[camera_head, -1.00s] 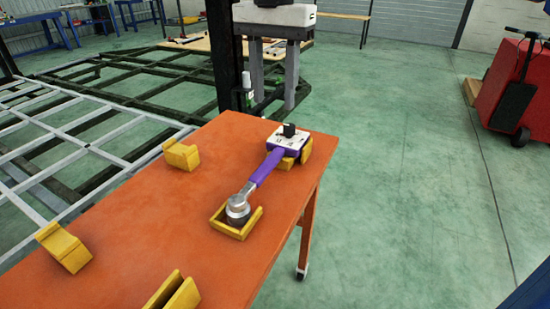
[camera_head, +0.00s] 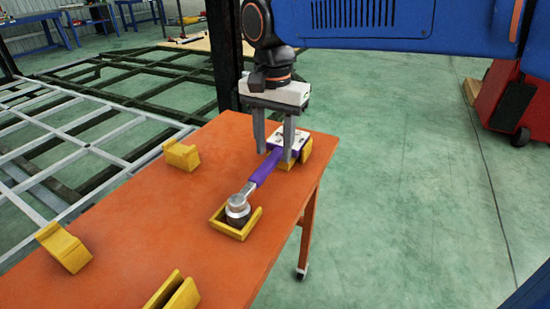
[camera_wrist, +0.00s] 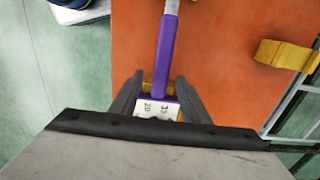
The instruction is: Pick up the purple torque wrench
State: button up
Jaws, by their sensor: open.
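The purple torque wrench (camera_head: 264,169) lies on the orange table (camera_head: 150,215). Its silver head rests in a yellow holder (camera_head: 237,232) and its white end block rests at another yellow holder (camera_head: 305,150). My gripper (camera_head: 274,154) points down over the white-block end, with one finger on each side of the wrench. In the wrist view the purple handle (camera_wrist: 166,60) runs between the two open fingers (camera_wrist: 160,95). I cannot tell whether either finger touches it. The fingers partly hide the block in the head view.
More yellow holders stand on the table: one at the back left (camera_head: 182,155), one at the left edge (camera_head: 63,247), one at the front (camera_head: 175,291). Grey and dark chassis frames (camera_head: 90,130) lie beyond the left edge. A red cabinet (camera_head: 505,100) stands at right; the green floor there is clear.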

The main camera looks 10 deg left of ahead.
jog(key=shift+w+f, duration=0.1)
jog(key=shift+f, duration=1.35)
grip_shut()
jog(key=shift+r, duration=0.1)
